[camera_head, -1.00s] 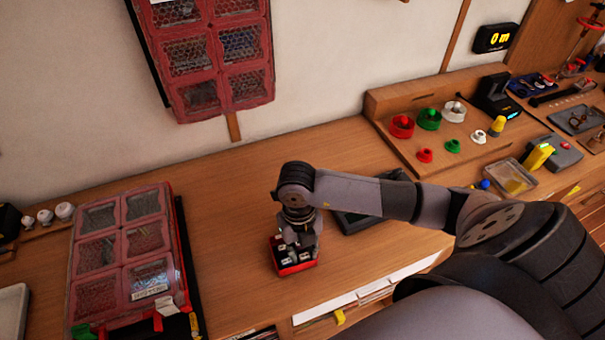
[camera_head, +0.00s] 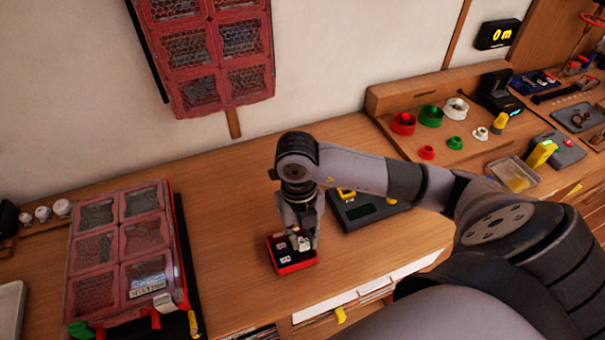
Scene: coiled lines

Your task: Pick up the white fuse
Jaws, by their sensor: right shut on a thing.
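A small red open box (camera_head: 297,269) with a dark inside stands on the wooden bench, with small white and black pieces in it. My right gripper (camera_head: 304,243) points down just above the box's right half. Its fingers are shut on a small white piece, the white fuse (camera_head: 305,244). The fingers hide part of the fuse, and I cannot tell whether its lower end is clear of the box. Other small white-marked pieces (camera_head: 284,259) stay in the box's left part. My left gripper is not in view.
A dark device with a display (camera_head: 362,211) lies right of the box, close to my right arm. A red compartment case (camera_head: 125,250) lies on the left. Red, green and white round parts (camera_head: 429,117) stand at the back right. Bare bench lies between case and box.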

